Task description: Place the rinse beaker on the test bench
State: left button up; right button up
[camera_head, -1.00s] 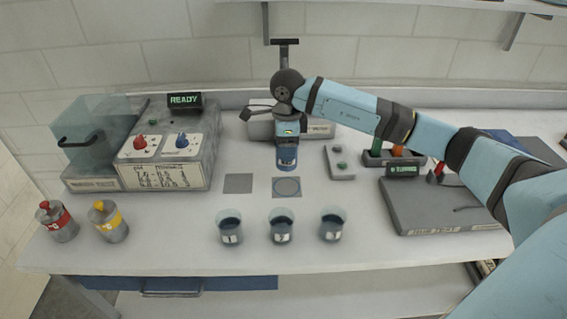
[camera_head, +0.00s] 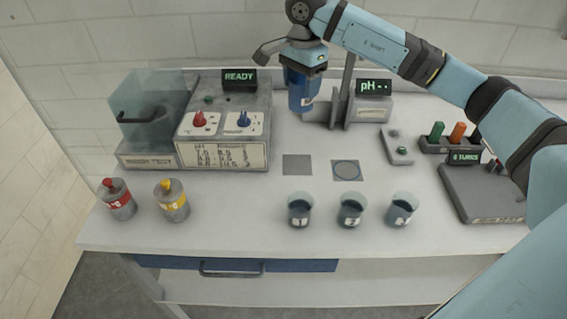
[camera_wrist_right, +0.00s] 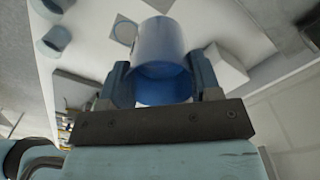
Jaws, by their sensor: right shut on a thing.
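The rinse beaker, a blue cup with a white label, is in my right gripper. In the head view the beaker (camera_head: 300,96) hangs roughly upright in the air above the back of the test bench (camera_head: 240,225), in front of the pH unit's left side. My right gripper (camera_head: 303,68) is above it, partly hidden by its own wrist. In the right wrist view the beaker (camera_wrist_right: 163,60) sits between the two fingers (camera_wrist_right: 160,85), with its open rim toward the camera. My left gripper is not in view.
A square grey pad (camera_head: 297,165) and a pad with a ring (camera_head: 346,170) lie bare mid-bench. Several small items surround them: three labelled beakers (camera_head: 350,210), red (camera_head: 117,198) and yellow (camera_head: 172,200) bottles, the READY machine (camera_head: 223,135), and the pH unit (camera_head: 372,105).

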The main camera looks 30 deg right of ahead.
notch_tip(320, 180, down, 20)
jog(key=shift+r+p, duration=0.2)
jog(key=shift+p, duration=0.65)
jog(key=shift+f, duration=0.2)
jog(key=o, duration=1.1)
